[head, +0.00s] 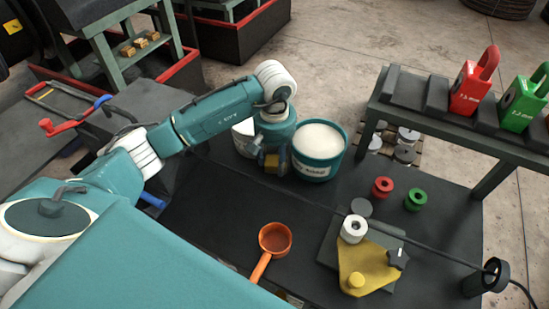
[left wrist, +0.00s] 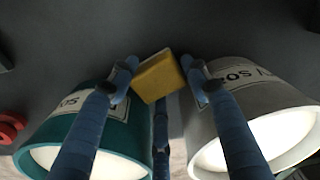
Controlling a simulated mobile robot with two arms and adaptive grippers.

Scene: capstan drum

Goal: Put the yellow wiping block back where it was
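The yellow wiping block (head: 271,162) is between the fingers of my left gripper (head: 272,152), low over the dark bench beside the teal bucket. In the left wrist view the block (left wrist: 158,77) sits slightly tilted between the blue fingertips (left wrist: 160,73), which touch it on both sides. I cannot tell if its underside touches the bench. The teal bucket (head: 316,172) of white material is on the right of the gripper, and a whitish bucket (head: 240,140) is partly hidden behind it. Both buckets also flank the fingers in the left wrist view. My right gripper is not in view.
On the dark bench (head: 215,205) are an orange ladle (head: 273,240), a yellow plate (head: 366,268) with a white spool (head: 354,229), and red (head: 382,187) and green (head: 416,199) rings. A raised rack (head: 455,113) holds red and green weights at right. A black cable crosses the bench.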

